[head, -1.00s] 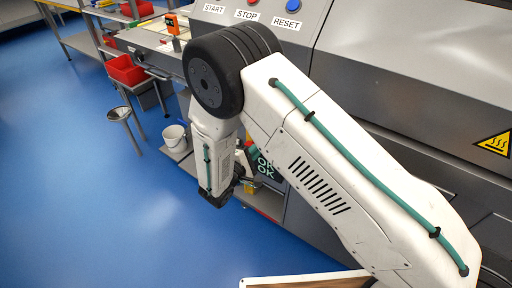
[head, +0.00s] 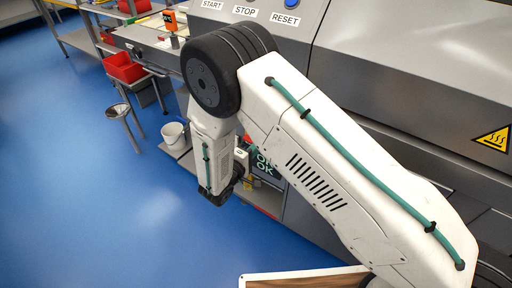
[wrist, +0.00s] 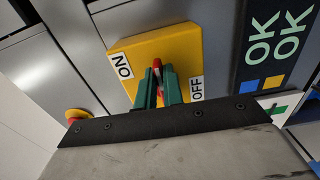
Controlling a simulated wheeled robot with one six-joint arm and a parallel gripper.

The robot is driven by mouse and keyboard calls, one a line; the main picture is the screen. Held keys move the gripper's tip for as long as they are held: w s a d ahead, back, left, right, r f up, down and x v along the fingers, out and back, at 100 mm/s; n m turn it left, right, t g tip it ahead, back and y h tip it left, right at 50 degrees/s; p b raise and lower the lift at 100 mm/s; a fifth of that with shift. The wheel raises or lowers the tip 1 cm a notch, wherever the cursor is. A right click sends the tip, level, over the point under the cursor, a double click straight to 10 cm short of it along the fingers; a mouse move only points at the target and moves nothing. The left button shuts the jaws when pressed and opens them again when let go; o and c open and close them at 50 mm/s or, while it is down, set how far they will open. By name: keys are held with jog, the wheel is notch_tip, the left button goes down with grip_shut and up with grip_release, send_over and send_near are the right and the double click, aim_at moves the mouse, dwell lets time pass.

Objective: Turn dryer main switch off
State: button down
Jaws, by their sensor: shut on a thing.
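The dryer main switch shows in the wrist view as a yellow plate (wrist: 184,48) with a red handle (wrist: 157,64). In the head view my arm hides the switch and the fingertips.
A dark panel with OK lettering (wrist: 278,40) is right of the switch. A yellow and red knob (wrist: 77,114) is at lower left. The head view shows the grey dryer (head: 400,60), a white bucket (head: 173,134), a red bin (head: 124,68) and open blue floor (head: 90,200).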

jog(key=shift+w+a+r, duration=0.1)
jog(key=shift+w+a, duration=0.1)
jog(key=c, duration=1.5)
grip_release()
jog(key=v, duration=0.7)
jog(key=shift+s+a, duration=0.25)
